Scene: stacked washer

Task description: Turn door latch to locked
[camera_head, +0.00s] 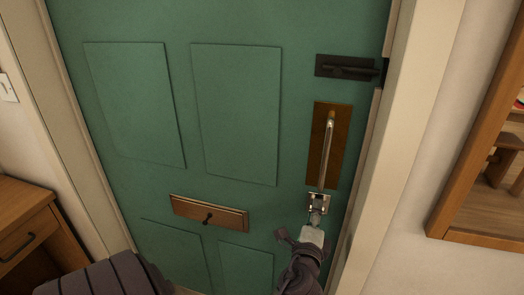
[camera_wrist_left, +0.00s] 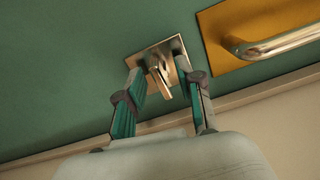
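The door latch (camera_head: 319,203) is a small shiny metal plate with a turn knob, on the green door (camera_head: 235,110) just below the handle. In the left wrist view the latch (camera_wrist_left: 172,49) shows its square plate and the knob standing out from it. My left gripper (camera_head: 316,216) is at the latch from below. In the left wrist view its two fingers (camera_wrist_left: 166,79) are apart, one on each side of the knob, with visible gaps. Whether a fingertip touches the plate or knob, I cannot tell. My right gripper is not in view.
A long metal handle (camera_head: 328,150) on a brass plate sits just above the latch. A dark slide bolt (camera_head: 345,67) is higher up. A brass letter plate (camera_head: 209,213) is to the left. The pale door frame (camera_head: 410,130) runs close on the right.

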